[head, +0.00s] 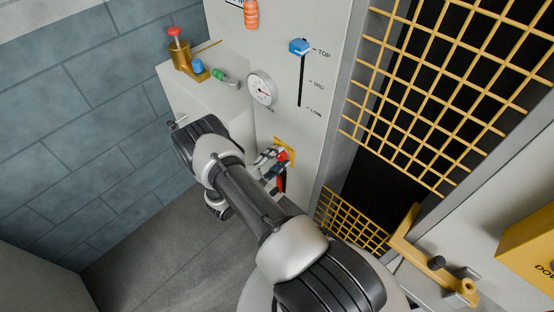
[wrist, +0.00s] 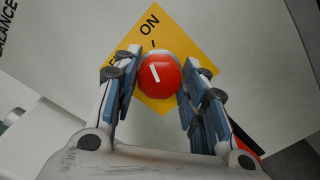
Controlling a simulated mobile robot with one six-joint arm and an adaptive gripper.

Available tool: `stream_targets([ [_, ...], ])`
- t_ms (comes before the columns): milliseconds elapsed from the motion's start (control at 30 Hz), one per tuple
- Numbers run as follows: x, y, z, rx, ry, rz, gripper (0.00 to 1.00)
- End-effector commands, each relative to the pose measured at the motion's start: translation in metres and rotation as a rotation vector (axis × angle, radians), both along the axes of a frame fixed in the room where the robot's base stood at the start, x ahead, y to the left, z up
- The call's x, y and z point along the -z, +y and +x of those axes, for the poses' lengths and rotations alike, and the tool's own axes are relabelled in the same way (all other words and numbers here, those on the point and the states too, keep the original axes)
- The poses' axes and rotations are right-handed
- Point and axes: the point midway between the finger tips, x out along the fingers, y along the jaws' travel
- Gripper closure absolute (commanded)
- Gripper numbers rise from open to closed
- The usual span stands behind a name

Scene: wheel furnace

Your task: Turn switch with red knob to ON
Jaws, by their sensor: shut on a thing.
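The red knob (wrist: 162,76) sits on a yellow plate (wrist: 196,47) in the wrist view. The plate reads "ON" above the knob, with a short tick below the word; another label to the left is mostly hidden by a finger. The white line on the knob points up and slightly left, roughly toward the tick at "ON". My gripper (wrist: 158,88) has one finger on each side of the knob and is shut on it. In the head view, my gripper (head: 272,162) is at the yellow plate (head: 289,144) on the panel, largely covering the knob.
A blue-handled slider (head: 300,47) marked TOP, MID and LOW and a round gauge (head: 262,88) are above. A ledge to the left bears a brass valve (head: 182,55). A yellow grille (head: 450,80) and yellow latch bar (head: 425,254) are at right. A red-and-black part (head: 282,180) lies below the plate.

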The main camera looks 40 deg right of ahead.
Motion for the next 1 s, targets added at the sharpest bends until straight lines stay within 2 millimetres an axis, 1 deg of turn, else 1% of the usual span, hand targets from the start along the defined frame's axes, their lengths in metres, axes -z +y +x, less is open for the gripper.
stream_targets([
  [200, 0.0004, -0.0001, -0.0005, 0.001, -0.111, 0.008, 0.84],
  [400, 0.0004, -0.0001, -0.0006, 0.001, -0.164, 0.012, 0.84],
  [900, 0.0003, -0.0001, -0.0005, 0.001, -0.180, 0.014, 0.84],
  [933, 0.0004, -0.0001, -0.0006, 0.001, -0.180, 0.014, 0.59],
  [1000, 0.0004, -0.0001, -0.0006, 0.001, -0.179, 0.014, 0.54],
])
